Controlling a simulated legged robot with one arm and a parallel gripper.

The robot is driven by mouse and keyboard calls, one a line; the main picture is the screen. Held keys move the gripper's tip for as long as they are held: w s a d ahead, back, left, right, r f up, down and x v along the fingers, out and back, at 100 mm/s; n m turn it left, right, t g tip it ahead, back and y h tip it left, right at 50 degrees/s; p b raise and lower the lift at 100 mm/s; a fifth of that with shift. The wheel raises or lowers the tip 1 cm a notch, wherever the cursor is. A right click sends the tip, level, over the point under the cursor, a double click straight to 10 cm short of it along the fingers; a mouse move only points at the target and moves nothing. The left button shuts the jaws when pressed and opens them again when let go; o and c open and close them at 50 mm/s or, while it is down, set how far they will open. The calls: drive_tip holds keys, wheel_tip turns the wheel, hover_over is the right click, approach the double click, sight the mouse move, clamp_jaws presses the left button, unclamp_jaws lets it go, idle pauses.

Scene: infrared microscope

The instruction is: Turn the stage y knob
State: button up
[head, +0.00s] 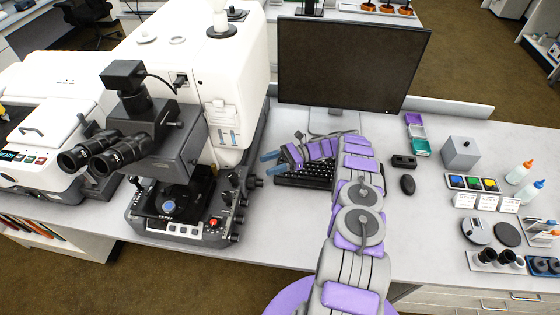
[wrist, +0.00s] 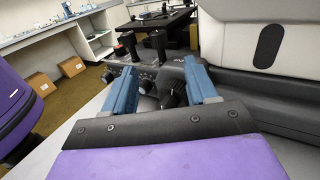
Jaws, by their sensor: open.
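The white infrared microscope (head: 225,75) stands left of centre in the head view, with its dark base and stage (head: 172,203) at the front. Several black knobs (head: 253,181) stick out from the right side of the base. I cannot tell for certain which is the stage y knob. My gripper (head: 264,164) is open and empty, right of the base, with its blue fingers pointing left toward it. In the wrist view, a ribbed black knob (wrist: 173,89) shows between the fingers of my gripper (wrist: 160,66), apparently untouched. Other knobs (wrist: 145,84) are partly hidden by the left finger.
A keyboard (head: 305,175) lies under my arm, in front of the monitor (head: 352,65). A mouse (head: 407,184) lies to the right. Bottles (head: 519,173) and small parts crowd the table's right end. The table in front of the keyboard is clear.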

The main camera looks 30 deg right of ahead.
drive_tip(key=shift+s+d+b, duration=0.15)
drive_tip(key=shift+d+b, duration=1.6)
drive_tip(key=shift+b, duration=0.85)
